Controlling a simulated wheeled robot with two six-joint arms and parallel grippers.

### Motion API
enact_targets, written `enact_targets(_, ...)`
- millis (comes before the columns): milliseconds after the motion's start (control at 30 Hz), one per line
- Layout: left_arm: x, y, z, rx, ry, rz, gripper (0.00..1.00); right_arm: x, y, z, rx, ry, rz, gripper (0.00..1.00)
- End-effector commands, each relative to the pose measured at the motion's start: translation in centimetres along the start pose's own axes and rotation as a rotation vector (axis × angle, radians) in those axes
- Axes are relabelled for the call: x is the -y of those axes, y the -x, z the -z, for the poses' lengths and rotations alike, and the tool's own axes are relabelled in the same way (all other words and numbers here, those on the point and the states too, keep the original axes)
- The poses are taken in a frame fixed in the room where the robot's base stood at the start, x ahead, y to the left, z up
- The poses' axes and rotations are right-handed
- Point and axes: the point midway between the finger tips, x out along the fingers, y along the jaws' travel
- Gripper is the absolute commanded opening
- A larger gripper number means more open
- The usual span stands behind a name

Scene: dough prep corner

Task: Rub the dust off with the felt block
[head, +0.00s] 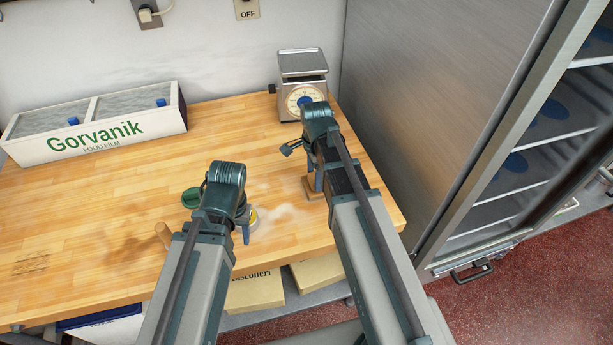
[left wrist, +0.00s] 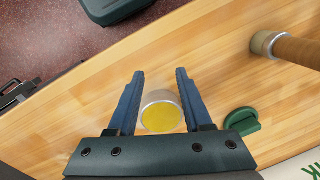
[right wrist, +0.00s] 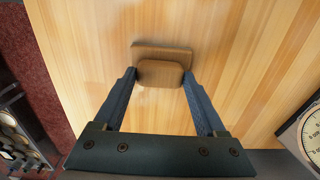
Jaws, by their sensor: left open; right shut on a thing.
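A brown block with a raised grip, which I take for the felt block (right wrist: 160,50), is between the fingertips of my right gripper (right wrist: 159,74). That gripper is shut on its grip. In the head view the block (head: 311,190) is low over or on the table right of a pale dust patch (head: 283,213); I cannot tell if it touches the wood. My left gripper (left wrist: 160,76) is open, its fingers either side of a round tin with a yellow top (left wrist: 160,116), not gripping it. The tin is just left of the dust in the head view (head: 253,214).
A green tool (head: 191,197) and a partly hidden wooden roller (head: 163,235) lie left of my left gripper. A dial scale (head: 303,85) stands at the back right, a food film box (head: 95,122) at the back left. A steel cabinet (head: 440,100) borders the right.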

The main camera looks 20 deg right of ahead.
Motion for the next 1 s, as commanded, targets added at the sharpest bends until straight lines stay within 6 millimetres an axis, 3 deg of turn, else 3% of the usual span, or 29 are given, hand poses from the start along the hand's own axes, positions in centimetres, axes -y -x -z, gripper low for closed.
enact_targets(667,0.0,-0.1,0.0,0.000,0.000,0.000,0.50,0.0,-0.1,0.5,0.000,0.001,0.000,0.07)
enact_targets(1000,0.0,-0.1,0.0,0.000,0.000,0.000,0.50,0.0,-0.1,-1.7,0.000,0.003,0.000,0.07)
